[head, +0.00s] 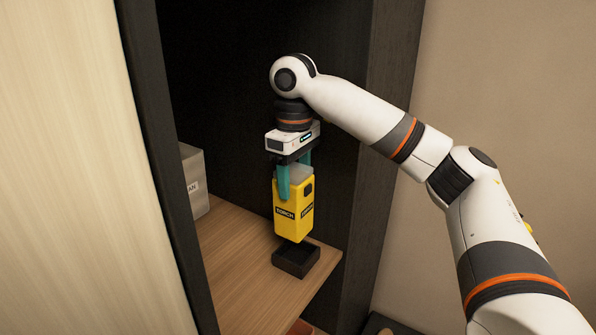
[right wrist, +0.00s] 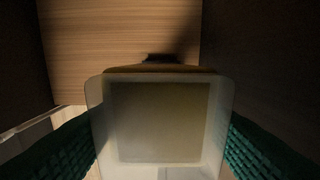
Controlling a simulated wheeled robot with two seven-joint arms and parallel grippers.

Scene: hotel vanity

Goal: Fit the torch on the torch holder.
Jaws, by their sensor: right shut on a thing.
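The yellow torch (head: 292,213) hangs upright in my right gripper (head: 296,176), whose teal fingers are shut on its pale upper end. The torch holder (head: 296,262), a small dark open-topped box, stands on the wooden shelf right below the torch. The torch's lower end appears just above the holder; a small gap seems to show between them. In the right wrist view the torch's pale square end (right wrist: 160,122) fills the middle, between the teal fingers, and hides most of the holder. My left gripper is not in view.
The wooden shelf (head: 235,262) lies inside a dark cabinet, with a dark side panel (head: 368,200) close on the right. A grey-white box (head: 194,180) with a label stands at the shelf's left. A pale wood panel (head: 80,170) fills the left side. The shelf's front left is clear.

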